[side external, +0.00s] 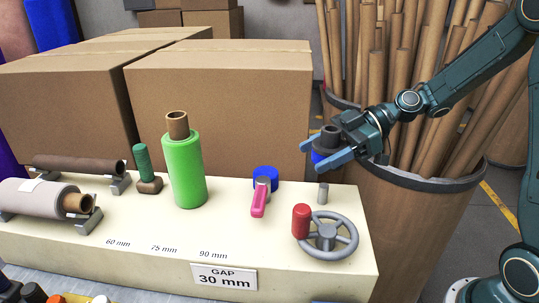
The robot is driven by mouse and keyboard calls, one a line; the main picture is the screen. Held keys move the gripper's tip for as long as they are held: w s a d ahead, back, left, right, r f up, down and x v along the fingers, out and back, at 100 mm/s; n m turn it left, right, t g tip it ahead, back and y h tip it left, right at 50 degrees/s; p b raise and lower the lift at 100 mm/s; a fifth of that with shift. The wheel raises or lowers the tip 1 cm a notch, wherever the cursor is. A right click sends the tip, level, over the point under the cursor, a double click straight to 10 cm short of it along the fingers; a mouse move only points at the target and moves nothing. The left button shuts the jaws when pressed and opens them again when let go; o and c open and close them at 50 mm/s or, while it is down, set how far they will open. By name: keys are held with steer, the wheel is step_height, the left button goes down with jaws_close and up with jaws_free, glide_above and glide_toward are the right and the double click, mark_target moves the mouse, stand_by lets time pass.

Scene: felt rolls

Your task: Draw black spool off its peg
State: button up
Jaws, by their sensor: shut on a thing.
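The black spool (331,134) is between the jaws of my gripper (318,154), at the right of the side external view. A dark blue part shows just below the black, between the fingers; I cannot tell if it belongs to the spool. My gripper is shut on the spool, with one light blue finger on the near side. The spool is raised above a short grey peg (323,194) on the cream bench (150,243), with a clear gap between them. The near finger and the jaw body hide part of the spool.
A grey handwheel (327,240) with a red knob (301,221) stands in front of the peg. A blue ring with a pink lever (259,200) is to its left. A green roll (187,170) stands further left. Cardboard boxes (220,100) and a tube-filled bin (420,220) stand behind.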

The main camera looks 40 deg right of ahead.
mark_target(327, 130)
steer(key=shift+f, duration=1.25)
stand_by(1.3)
steer(key=shift+r, duration=0.15)
steer(key=shift+r, duration=3.35)
